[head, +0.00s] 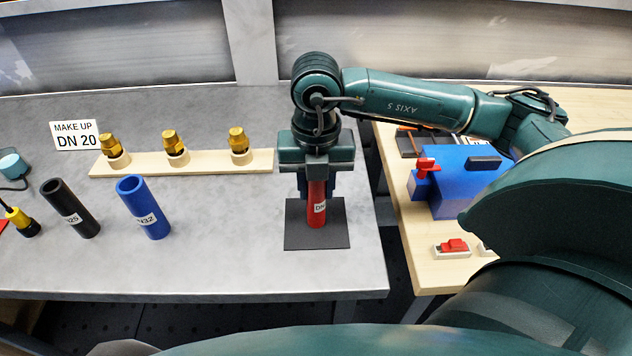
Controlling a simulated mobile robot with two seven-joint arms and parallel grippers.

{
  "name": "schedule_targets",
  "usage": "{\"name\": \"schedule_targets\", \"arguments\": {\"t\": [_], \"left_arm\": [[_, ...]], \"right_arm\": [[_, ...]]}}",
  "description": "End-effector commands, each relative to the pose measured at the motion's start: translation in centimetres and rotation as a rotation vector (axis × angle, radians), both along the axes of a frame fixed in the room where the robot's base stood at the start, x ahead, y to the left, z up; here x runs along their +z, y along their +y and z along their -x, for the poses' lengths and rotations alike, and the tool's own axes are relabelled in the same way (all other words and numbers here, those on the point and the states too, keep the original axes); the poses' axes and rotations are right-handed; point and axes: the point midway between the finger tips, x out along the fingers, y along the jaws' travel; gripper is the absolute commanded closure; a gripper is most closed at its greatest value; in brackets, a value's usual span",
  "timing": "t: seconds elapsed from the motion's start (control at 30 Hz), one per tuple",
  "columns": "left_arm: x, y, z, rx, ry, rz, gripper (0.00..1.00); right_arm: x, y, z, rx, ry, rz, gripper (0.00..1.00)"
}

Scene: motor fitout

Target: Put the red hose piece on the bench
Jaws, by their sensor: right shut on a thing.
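The red hose piece (317,209) stands upright over a dark square mat (318,239) on the grey bench (220,266). A white label starting "DN" shows on its side. Its lower end looks to be at the mat; I cannot tell whether it touches. My right gripper (317,192) points straight down and is shut on the upper part of the red hose piece, hiding its top. My left gripper is not in view.
A black hose piece (70,208) and a blue hose piece (143,207) stand at the left. Behind them a wooden strip (205,163) holds brass fittings, beside a "MAKE UP DN 20" sign (75,135). A wooden table (421,237) with a blue device (458,182) stands at the right.

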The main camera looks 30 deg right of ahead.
Motion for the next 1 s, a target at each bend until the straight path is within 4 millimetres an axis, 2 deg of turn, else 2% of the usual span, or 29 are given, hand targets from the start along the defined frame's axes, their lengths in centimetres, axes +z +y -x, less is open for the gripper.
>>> {"name": "schedule_targets", "arguments": {"t": [0.3,0.33,0.6,0.83,1.0], "left_arm": [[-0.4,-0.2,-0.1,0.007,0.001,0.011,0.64],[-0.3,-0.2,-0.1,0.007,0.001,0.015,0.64],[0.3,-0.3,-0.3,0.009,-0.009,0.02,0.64],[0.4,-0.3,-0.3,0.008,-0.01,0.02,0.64],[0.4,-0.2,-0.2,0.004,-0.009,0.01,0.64]], "right_arm": [[-0.4,0.0,-0.1,-0.001,-0.003,-0.001,0.96],[-0.4,0.0,-0.1,-0.001,-0.003,-0.001,0.7],[-0.2,0.0,-0.1,-0.001,-0.002,-0.001,0.48],[-0.1,0.0,-0.1,-0.001,-0.002,-0.001,0.48],[1.2,0.1,-0.2,-0.001,-0.007,-0.002,0.48]]}}
